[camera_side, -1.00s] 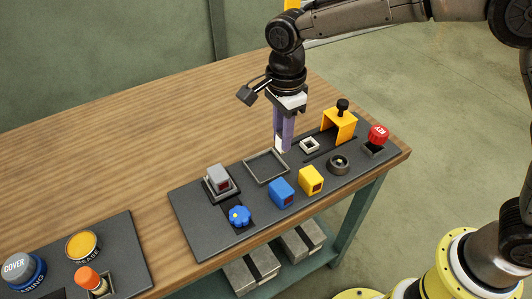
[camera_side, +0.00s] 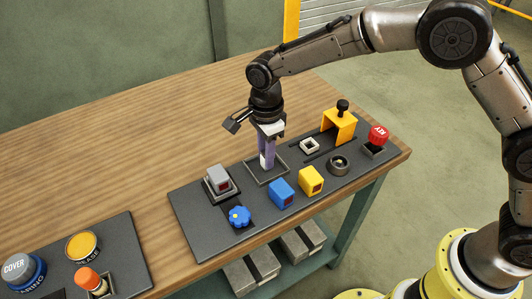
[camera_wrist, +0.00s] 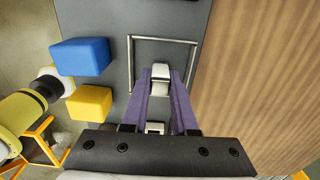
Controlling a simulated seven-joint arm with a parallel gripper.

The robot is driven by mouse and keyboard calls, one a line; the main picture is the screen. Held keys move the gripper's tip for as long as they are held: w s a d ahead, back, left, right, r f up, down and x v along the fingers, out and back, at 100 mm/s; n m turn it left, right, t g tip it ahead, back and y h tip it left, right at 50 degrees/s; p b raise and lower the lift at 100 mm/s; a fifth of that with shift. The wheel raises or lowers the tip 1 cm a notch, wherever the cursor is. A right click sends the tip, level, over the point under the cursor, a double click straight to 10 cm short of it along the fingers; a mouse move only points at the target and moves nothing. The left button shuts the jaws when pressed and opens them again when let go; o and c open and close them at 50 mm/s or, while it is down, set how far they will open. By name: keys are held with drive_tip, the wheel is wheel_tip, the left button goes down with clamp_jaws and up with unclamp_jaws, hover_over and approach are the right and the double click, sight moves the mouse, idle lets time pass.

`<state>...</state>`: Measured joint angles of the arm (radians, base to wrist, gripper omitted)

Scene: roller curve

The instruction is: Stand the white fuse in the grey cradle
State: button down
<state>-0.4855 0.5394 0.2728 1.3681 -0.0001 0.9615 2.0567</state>
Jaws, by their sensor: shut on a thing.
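My gripper (camera_side: 267,160) points down with purple fingers, shut on the white fuse (camera_side: 264,161). The fuse is upright between the fingertips, over the thin-walled rectangular frame (camera_side: 287,173); I cannot tell whether it touches the panel. In the wrist view the fuse (camera_wrist: 160,72) shows between the fingertips (camera_wrist: 161,78), within the outline of the frame (camera_wrist: 165,39). A small pale grey square holder (camera_side: 309,145) with a dark opening stands right of the gripper. I cannot tell for certain which holder is the grey cradle.
On the dark panel stand a grey block in a base (camera_side: 218,180), a blue knob (camera_side: 240,216), a blue block (camera_side: 281,193), a yellow block (camera_side: 311,181), a round dark socket (camera_side: 338,165), a yellow bracket (camera_side: 340,124) and a red KEY knob (camera_side: 378,135). The wood behind is clear.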

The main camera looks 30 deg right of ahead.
drive_tip(key=shift+f, duration=0.1)
drive_tip(key=c, duration=0.7)
unclamp_jaws()
wheel_tip(320, 180, up, 12)
